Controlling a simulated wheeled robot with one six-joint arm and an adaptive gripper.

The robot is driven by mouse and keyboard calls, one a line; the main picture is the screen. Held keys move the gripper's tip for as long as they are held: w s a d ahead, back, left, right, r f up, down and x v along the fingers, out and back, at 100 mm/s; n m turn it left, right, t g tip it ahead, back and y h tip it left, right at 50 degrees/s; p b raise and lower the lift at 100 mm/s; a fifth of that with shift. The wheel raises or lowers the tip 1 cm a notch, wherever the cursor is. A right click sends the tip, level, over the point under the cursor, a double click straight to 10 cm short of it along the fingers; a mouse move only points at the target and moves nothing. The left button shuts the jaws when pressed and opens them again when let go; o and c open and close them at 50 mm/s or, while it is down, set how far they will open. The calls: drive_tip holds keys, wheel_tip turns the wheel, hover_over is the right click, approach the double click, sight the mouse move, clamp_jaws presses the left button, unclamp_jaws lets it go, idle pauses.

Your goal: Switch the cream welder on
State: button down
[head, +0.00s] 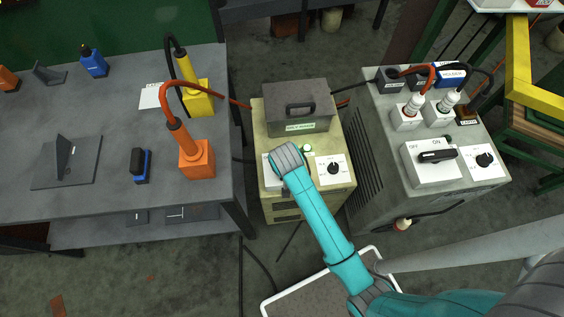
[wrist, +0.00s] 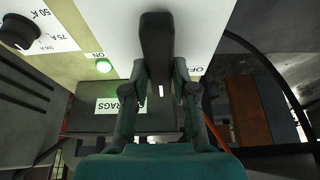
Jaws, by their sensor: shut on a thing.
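The cream welder (head: 341,200) stands between the table and the grey welder. In the wrist view its black switch handle (wrist: 157,35) lies on a white plate (wrist: 108,20), between an ON label at left and an OFF label at right. The handle points along neither label clearly. My gripper (wrist: 160,90) is shut on the handle. A small green lamp (wrist: 104,65) beside the ON label looks lit. In the head view my wrist covers the switch and fingertips. The welder's dial (head: 333,168) is right of my wrist.
A dark lidded box (head: 297,99) with a label sits on the cream welder behind the switch. The grey welder (head: 399,193) stands close at right with its own switch (head: 436,156). The table (head: 95,200) at left holds orange (head: 197,158) and yellow (head: 199,104) cabled tools.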

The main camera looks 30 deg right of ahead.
drive_tip(key=c, duration=0.9)
unclamp_jaws()
drive_tip(key=v, duration=1.2)
